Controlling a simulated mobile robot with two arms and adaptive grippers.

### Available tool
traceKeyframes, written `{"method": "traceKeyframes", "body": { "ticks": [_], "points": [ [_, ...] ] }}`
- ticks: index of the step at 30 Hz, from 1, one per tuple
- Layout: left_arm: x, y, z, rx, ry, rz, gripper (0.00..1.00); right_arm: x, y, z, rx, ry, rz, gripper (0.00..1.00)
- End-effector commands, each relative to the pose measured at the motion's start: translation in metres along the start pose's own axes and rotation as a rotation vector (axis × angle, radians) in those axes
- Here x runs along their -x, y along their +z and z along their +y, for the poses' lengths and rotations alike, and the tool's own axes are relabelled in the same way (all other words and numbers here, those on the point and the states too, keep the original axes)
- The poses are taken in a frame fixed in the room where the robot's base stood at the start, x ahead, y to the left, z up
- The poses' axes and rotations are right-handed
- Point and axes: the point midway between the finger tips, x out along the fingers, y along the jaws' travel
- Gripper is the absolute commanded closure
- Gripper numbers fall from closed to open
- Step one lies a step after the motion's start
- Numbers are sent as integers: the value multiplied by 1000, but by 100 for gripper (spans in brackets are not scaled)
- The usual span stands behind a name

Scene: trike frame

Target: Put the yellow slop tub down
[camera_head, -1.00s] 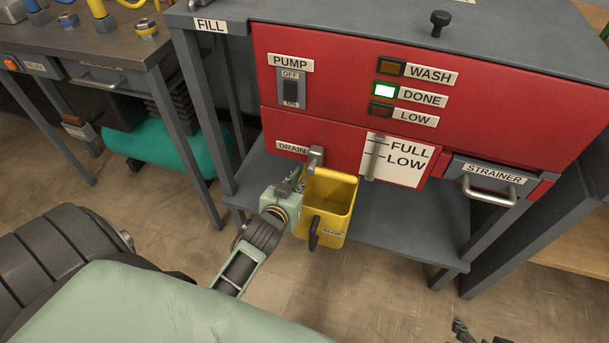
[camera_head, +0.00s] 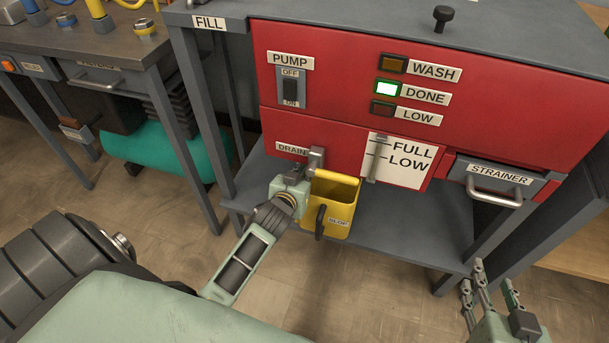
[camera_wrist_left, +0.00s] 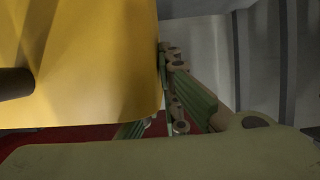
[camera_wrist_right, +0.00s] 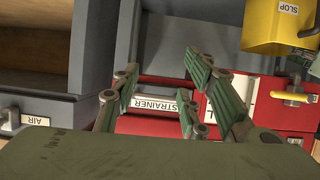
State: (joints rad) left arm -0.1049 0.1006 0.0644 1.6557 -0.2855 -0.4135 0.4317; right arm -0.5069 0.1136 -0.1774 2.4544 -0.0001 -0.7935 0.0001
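The yellow slop tub (camera_head: 343,192) is below the drain valve, by the front of the grey lower shelf. It has a dark handle and a SLOP label. Whether its base touches the shelf is unclear. My left gripper (camera_head: 303,180) is at the tub's left rim and appears shut on it. In the left wrist view the tub (camera_wrist_left: 90,60) hides part of the fingers. My right gripper (camera_head: 490,290) is open and empty at the lower right. In the right wrist view, its fingers (camera_wrist_right: 160,95) are apart, and the tub (camera_wrist_right: 262,25) shows at the top right.
The red washer panel (camera_head: 330,90) stands above the shelf, with the drain valve (camera_head: 316,160) close over the tub. The DONE light (camera_head: 389,89) is lit green. The grey shelf (camera_head: 410,225) is clear right of the tub. The strainer drawer (camera_head: 495,183) is further right.

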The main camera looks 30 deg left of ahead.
Motion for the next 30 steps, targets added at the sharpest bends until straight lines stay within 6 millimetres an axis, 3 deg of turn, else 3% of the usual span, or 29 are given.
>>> {"method": "traceKeyframes", "body": {
  "ticks": [6,14,25,30],
  "points": [
    [-1,1,0,2,1,3,100,-1,-3,0,0,-1,16,60],
    [-1,2,0,0,0,0,77,-1,-4,-1,0,-1,20,60],
    [0,-1,0,0,0,1,77,0,-3,-1,0,-1,8,60],
    [14,0,0,1,1,-1,77,6,21,4,-1,8,-108,60]
  ]
}}
